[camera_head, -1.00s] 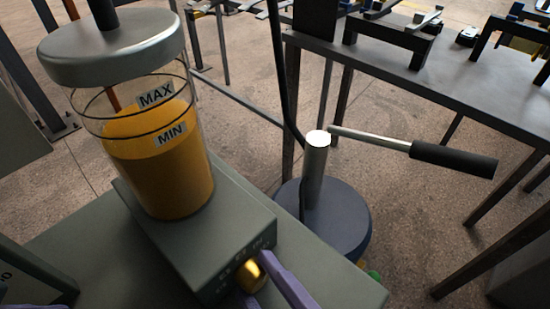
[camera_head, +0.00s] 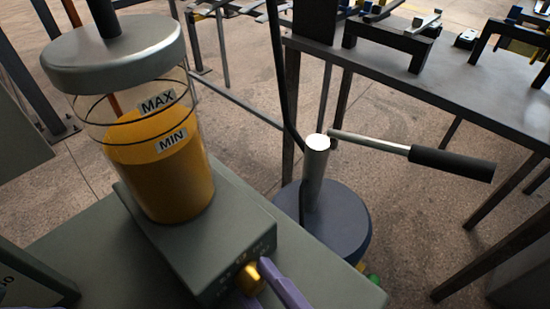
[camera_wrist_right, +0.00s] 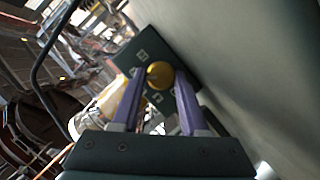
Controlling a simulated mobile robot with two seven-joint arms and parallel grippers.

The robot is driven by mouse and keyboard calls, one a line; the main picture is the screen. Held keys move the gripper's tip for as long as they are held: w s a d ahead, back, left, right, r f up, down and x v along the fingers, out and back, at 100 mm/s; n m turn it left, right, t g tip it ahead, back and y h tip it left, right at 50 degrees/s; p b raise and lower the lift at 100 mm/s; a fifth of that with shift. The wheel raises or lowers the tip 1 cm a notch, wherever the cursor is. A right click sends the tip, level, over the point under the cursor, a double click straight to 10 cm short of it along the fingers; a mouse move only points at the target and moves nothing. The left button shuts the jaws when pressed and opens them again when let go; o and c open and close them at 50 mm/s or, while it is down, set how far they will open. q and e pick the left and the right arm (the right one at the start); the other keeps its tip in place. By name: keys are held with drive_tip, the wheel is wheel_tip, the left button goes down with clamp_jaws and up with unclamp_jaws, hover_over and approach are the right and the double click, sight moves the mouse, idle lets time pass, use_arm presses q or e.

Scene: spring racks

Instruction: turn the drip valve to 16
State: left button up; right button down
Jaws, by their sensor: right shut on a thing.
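The drip valve is a gold knob (camera_head: 250,279) on the front face of a grey-green box (camera_head: 225,235). A clear reservoir (camera_head: 158,185) of amber liquid, marked MAX and MIN, stands on that box. My right gripper (camera_head: 256,284) has purple fingers on either side of the knob and is shut on it. The right wrist view also shows the knob (camera_wrist_right: 160,74) between the fingertips, against a dark face with small pale marks. The marks are too small to read. A purple sliver at the head view's lower left edge may be my left gripper; its jaws are hidden.
A metal post on a round blue-grey base (camera_head: 345,230) stands right of the box, with a black-handled lever (camera_head: 450,163) reaching right. A dark table (camera_head: 470,85) with small racks is at upper right. Open floor lies between.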

drive_tip(key=shift+r+m+g+p, duration=0.2)
drive_tip(key=shift+m+g+p, duration=0.2)
drive_tip(key=shift+m+p, duration=0.3)
drive_tip(key=shift+w+d+m+g+p, duration=0.1)
drive_tip(key=shift+m+g+p, duration=0.25)
drive_tip(key=shift+p, duration=0.2)
drive_tip(key=shift+f+m+g+y+p, duration=0.1)
drive_tip(key=shift+m+g+y+p, duration=0.4)
drive_tip(key=shift+m, duration=0.65)
drive_tip(key=c, duration=0.7)
unclamp_jaws()
